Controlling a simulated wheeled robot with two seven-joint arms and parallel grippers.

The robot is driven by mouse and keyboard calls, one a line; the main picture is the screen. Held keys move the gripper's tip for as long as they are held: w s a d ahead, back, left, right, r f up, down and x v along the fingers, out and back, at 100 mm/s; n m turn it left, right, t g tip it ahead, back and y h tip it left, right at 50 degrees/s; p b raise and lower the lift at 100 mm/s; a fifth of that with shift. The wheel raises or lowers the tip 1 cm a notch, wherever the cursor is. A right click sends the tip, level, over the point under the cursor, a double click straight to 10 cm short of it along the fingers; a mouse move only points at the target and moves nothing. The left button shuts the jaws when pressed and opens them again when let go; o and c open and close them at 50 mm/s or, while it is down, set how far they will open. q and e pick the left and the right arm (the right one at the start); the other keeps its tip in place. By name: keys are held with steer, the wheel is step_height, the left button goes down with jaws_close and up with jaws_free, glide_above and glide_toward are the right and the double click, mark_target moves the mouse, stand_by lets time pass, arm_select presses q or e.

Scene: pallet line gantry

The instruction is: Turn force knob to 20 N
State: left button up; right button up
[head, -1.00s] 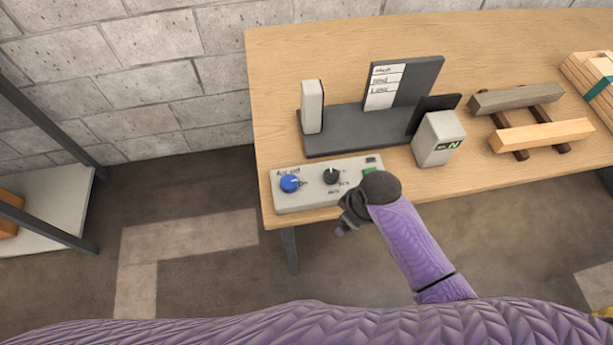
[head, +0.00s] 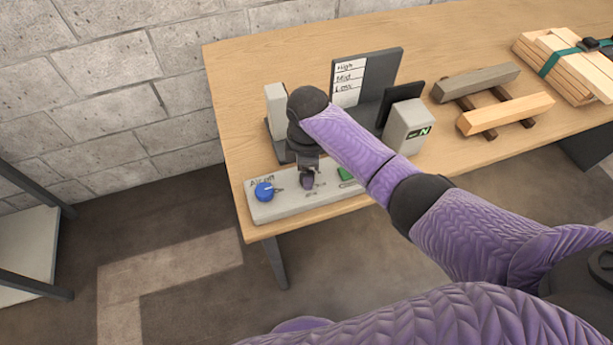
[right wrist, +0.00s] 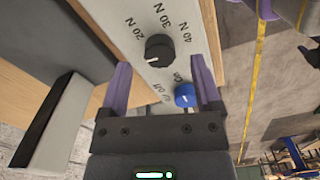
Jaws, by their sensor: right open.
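The control box (head: 325,203) is a pale grey panel at the table's front left edge. In the right wrist view, its black force knob (right wrist: 159,48) has the labels 20 N, 30 N and 40 N printed around it. I cannot tell which label the knob's mark points at. My right gripper (right wrist: 161,66) is open, its purple fingers spread to either side of the knob, which shows between and beyond the tips; contact is not clear. In the head view my right gripper (head: 306,181) is above the box and hides the knob. My left gripper is not in view.
A blue knob (head: 264,192) marked for air sits left on the box, and it is close to the right finger in the wrist view (right wrist: 185,95). Behind stand a dark High/Mid/Low board (head: 383,75), a white block and a grey meter (head: 407,127). Wood bars lie to the right.

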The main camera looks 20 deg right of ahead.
step_height(320, 180, down, 2)
steer(key=shift+f+b, duration=0.25)
steer(key=shift+b, duration=0.1)
jaws_close()
steer(key=shift+r, duration=0.1)
